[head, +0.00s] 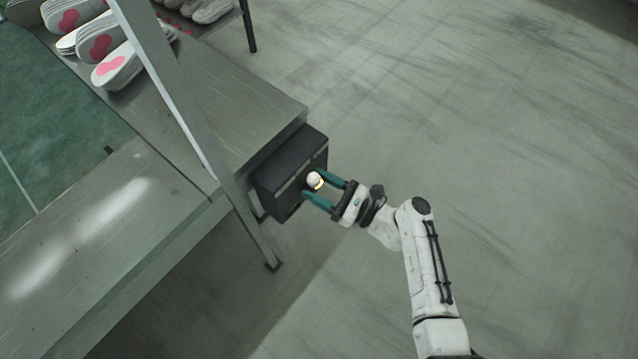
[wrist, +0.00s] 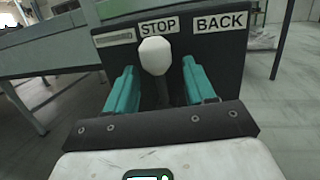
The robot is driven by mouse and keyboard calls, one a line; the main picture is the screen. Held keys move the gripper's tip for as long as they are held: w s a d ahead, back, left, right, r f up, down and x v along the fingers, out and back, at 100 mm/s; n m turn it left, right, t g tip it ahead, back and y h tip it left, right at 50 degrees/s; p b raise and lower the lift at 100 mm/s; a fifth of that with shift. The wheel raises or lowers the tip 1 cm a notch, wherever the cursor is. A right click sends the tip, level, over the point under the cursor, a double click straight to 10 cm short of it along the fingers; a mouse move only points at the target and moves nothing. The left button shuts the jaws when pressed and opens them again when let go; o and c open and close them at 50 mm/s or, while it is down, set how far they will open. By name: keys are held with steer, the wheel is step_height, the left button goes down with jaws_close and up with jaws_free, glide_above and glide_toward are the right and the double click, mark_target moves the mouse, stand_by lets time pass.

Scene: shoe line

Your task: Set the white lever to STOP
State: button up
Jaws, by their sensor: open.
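The white lever (wrist: 155,57) stands out from the front of a dark control box (head: 277,180). In the wrist view its knob is just under the STOP label (wrist: 159,26), left of the BACK label (wrist: 220,22). A third label (wrist: 114,39) at the far left cannot be read. In the head view the white knob (head: 314,180) shows at the box's front. My gripper (head: 319,190) is open, with its two green fingers on either side of the lever; they also show in the wrist view (wrist: 160,88). I cannot tell whether either finger touches it.
The box is fixed at the end of a grey metal bench (head: 250,105) beside a slanted metal post (head: 170,85). Shoe soles with pink patches (head: 118,66) lie on the bench at the upper left. The floor (head: 480,120) to the right is clear.

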steer(key=v, duration=1)
steer(key=shift+d, duration=0.25)
steer(key=shift+f, duration=0.1)
steer(key=s+d+f+n+g+h+p, duration=0.1)
steer(key=s+d+n+g+h+p, duration=0.2)
steer(key=s+n, duration=0.4)
steer(key=s+d+f+n+g+h+p, duration=0.1)
steer(key=s+n+g+h+p, duration=0.2)
steer(key=s+n+g+h, duration=0.35)
steer(key=s+d+r+n+t+h+p, duration=0.1)
steer(key=s+d+r+n+h+p, duration=0.2)
steer(key=s+d+r+n+h, duration=0.5)
steer(key=s+d+r+n, duration=0.1)
steer(key=s+d+r, duration=0.2)
steer(key=d+r, duration=0.3)
steer(key=shift+s+d, duration=0.2)
steer(key=shift+d, duration=0.05)
steer(key=shift+t, duration=0.25)
